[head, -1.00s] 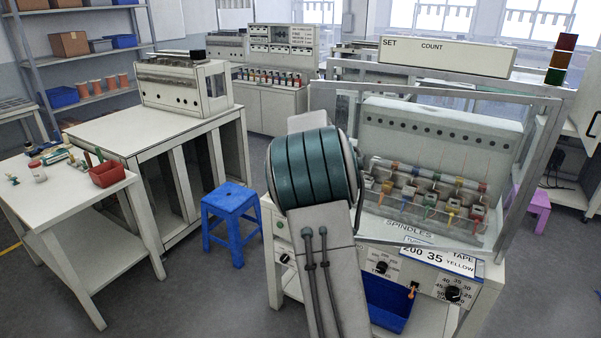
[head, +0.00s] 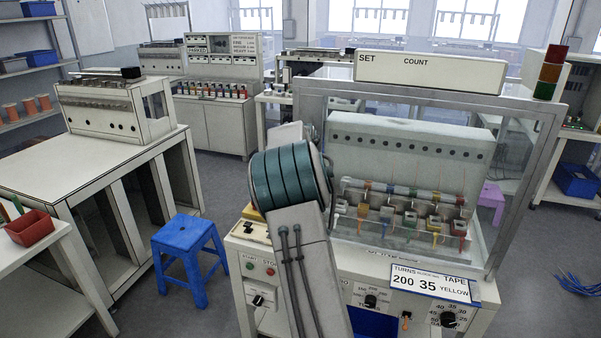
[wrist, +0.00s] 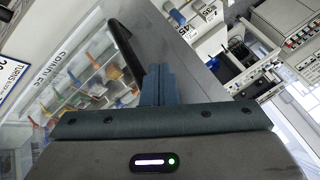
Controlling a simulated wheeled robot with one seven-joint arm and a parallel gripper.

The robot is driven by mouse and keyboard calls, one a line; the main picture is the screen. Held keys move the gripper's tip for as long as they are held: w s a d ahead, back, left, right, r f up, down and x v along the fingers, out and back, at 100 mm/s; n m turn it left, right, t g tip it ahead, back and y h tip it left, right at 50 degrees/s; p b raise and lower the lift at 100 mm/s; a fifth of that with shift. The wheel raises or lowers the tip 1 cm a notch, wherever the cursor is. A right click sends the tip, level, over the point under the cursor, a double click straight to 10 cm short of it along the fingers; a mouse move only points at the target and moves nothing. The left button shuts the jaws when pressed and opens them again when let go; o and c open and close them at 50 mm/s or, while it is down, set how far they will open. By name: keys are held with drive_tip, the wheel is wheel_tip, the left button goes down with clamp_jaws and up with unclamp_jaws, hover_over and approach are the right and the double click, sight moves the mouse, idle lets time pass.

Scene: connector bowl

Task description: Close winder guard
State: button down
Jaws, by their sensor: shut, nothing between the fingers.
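The winder guard (head: 538,190) is a clear panel in a grey metal frame. In the head view it stands across the winder's front, over the row of coloured spindles (head: 410,220). I cannot tell whether it is fully down. In the wrist view a grey frame bar (wrist: 185,48) runs diagonally beyond my gripper (wrist: 158,68), and a black curved handle (wrist: 124,52) lies just left of the fingers. The fingers are shut and empty, close to the bar and handle; I cannot tell whether they touch. In the head view my arm hides the gripper.
The winder's front panel carries knobs (head: 448,319) and a TURNS/TAPE card (head: 430,284). A blue stool (head: 187,258) stands left of the winder. A bench with another machine (head: 115,105) stands at the left, with a red bin (head: 30,228) on a nearer table. Floor shows at right.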

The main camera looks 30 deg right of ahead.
drive_tip(key=shift+d+r, duration=0.1)
drive_tip(key=shift+d, duration=0.1)
drive_tip(key=s+a+r+b, duration=0.2)
drive_tip(key=a+r+b, duration=0.1)
drive_tip(key=a+r, duration=0.6)
drive_tip(key=s+a+f+n+g+y, duration=0.1)
drive_tip(key=s+a+f+n, duration=0.2)
drive_tip(key=s, duration=1.1)
drive_tip(key=s+a+f+n+g+y, duration=0.1)
drive_tip(key=s+a+f+n, duration=0.3)
drive_tip(key=s, duration=1)
drive_tip(key=s+a+f+n+g+y, duration=0.1)
drive_tip(key=s+a+f+n, duration=0.3)
drive_tip(key=s+a+n, duration=0.4)
drive_tip(key=s+a, duration=0.2)
drive_tip(key=s, duration=0.4)
drive_tip(key=shift+a+y, duration=0.15)
drive_tip(key=shift+y, duration=0.15)
